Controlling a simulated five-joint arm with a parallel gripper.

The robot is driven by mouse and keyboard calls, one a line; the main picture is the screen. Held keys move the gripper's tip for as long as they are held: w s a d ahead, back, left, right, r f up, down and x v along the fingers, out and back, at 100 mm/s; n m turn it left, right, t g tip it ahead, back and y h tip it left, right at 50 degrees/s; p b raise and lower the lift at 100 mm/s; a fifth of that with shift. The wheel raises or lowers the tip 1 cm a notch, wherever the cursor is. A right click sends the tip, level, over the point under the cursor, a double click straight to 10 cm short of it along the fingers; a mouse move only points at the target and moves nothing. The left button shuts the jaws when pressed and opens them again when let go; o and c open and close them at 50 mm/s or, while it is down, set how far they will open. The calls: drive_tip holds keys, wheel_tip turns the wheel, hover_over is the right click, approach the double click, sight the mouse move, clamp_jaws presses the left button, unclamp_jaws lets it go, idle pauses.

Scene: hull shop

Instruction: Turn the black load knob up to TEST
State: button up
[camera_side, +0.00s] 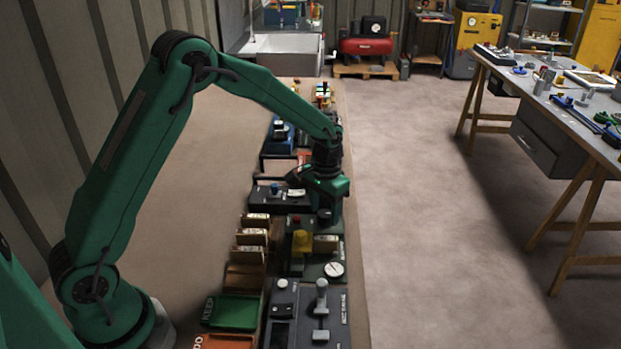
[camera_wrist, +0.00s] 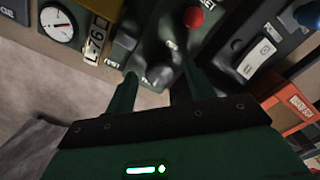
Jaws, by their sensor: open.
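The dark load knob (camera_wrist: 158,74) shows in the wrist view on a dark green panel (camera_wrist: 152,22), between the ends of my fingers. Its pointer setting is too small to read. A small white label (camera_wrist: 112,63), which seems to read TEST, is on the panel left of the knob. My gripper (camera_wrist: 155,82) is open, with one green finger on each side of the knob; I cannot tell whether they touch it. In the side view my gripper (camera_side: 325,215) points down over the panel and hides part of it.
A red button (camera_wrist: 193,17), a grey block (camera_wrist: 125,43) and a round white gauge (camera_wrist: 58,24) sit close by on the panel. A yellow part (camera_side: 302,240) stands in front of my gripper in the side view. Other devices crowd the bench; open floor lies to the right.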

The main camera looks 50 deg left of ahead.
sight(324, 213)
wheel_tip(324, 213, up, 6)
drive_tip(key=shift+r, duration=0.55)
drive_tip(key=shift+s+r, duration=0.1)
drive_tip(key=shift+r, duration=0.1)
drive_tip(key=s+r+t, duration=0.3)
drive_tip(key=s+r, duration=0.9)
drive_tip(key=s+a+r+t, duration=0.1)
drive_tip(key=s+t, duration=0.1)
drive_tip(key=s, duration=1.3)
drive_tip(key=shift+t, duration=0.3)
drive_tip(key=shift+w+r, duration=0.15)
idle(1.1)
